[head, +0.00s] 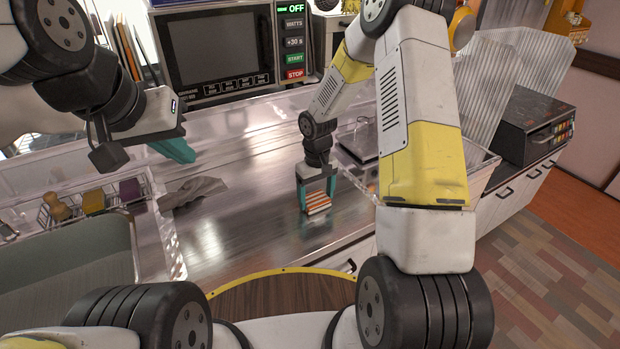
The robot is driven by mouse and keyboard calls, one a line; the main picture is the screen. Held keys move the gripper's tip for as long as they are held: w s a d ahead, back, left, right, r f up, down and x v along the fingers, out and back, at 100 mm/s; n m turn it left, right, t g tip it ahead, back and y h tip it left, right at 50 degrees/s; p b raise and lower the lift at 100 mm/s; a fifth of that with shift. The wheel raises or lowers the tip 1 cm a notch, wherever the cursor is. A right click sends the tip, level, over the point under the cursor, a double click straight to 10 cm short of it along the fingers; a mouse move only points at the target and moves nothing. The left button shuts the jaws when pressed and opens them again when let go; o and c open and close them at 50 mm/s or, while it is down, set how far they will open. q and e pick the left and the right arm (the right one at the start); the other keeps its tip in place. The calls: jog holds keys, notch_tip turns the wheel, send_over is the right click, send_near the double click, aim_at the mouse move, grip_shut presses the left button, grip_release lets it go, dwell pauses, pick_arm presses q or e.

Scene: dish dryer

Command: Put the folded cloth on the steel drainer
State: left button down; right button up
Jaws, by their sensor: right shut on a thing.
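My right gripper (317,192) points down at the steel drainer (258,175), low over its right part. Its two teal fingers are closed on the folded cloth (318,204), a small stack with orange and white stripes. The cloth is between the fingertips, close to the steel surface; I cannot tell whether it touches. The drainer is a broad shiny metal surface. My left gripper (175,150) is at the upper left, above the drainer's back left part and away from the cloth. Only some teal of its fingers shows, so its opening is hidden.
A grey crumpled cloth (193,191) lies on the left of the steel. A clear rack with jars (93,200) stands at the left. A microwave (220,52) is at the back. A clear ribbed bin (505,65) and a dark toaster oven (537,125) stand right. The middle steel is clear.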

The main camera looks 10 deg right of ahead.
aim_at(316, 198)
jog(key=o, duration=1.3)
jog(key=shift+f, duration=0.1)
jog(key=s+d+r+m+t, duration=0.1)
jog(key=s+r, duration=0.3)
jog(key=r, duration=0.9)
jog(key=s+d+r+m+t, duration=0.15)
jog(key=s+r, duration=0.35)
jog(key=r, duration=0.9)
jog(key=s+r+m+t+y, duration=0.1)
jog(key=s+r, duration=0.5)
jog(key=s, duration=0.8)
jog(key=shift+d+r+t+y, duration=0.3)
jog(key=shift+t+y, duration=0.3)
jog(key=shift+t, duration=0.75)
jog(key=shift+s, duration=0.1)
